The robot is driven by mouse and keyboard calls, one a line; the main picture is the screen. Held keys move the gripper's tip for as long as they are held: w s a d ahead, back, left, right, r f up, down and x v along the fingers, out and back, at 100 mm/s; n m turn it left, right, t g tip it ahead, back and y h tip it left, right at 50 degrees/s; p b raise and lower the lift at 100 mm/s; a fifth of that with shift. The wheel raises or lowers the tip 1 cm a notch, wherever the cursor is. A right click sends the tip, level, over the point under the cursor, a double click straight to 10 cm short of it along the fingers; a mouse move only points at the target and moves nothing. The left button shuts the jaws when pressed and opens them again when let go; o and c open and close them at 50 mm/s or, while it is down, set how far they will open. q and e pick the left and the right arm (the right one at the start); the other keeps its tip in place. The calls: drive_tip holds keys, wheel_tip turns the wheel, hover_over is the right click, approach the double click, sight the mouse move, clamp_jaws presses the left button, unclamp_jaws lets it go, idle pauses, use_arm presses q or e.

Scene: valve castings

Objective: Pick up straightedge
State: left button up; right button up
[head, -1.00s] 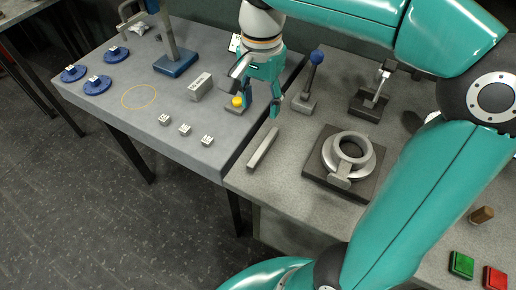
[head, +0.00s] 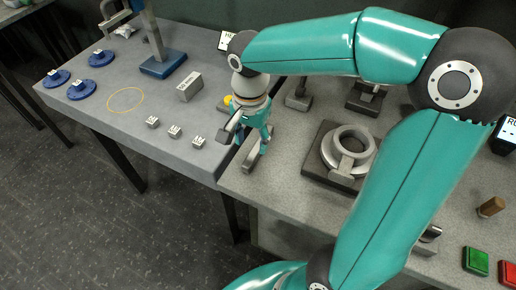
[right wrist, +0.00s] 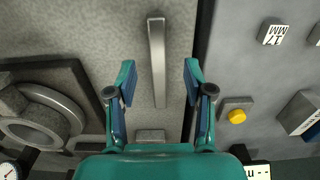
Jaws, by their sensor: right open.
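The straightedge is a slim grey metal bar (head: 250,162) lying on the right-hand grey table near its left edge. My right gripper (head: 254,142) is over it and hides part of it in the head view. In the right wrist view the bar (right wrist: 157,50) runs lengthwise between the two open teal fingers (right wrist: 160,74), with a gap on both sides. The gripper is empty. My left gripper does not show.
A ring-shaped casting (head: 350,146) sits on a dark plate to the right. Small marked blocks (head: 174,131), blue discs (head: 82,90) and a grey block (head: 190,87) stand on the left table. A yellow knob (right wrist: 237,116) is beside the gripper.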

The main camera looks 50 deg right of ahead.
sight(253, 154)
drive_tip(key=shift+s+d+f, duration=0.1)
drive_tip(key=shift+f, duration=2.6)
clamp_jaws()
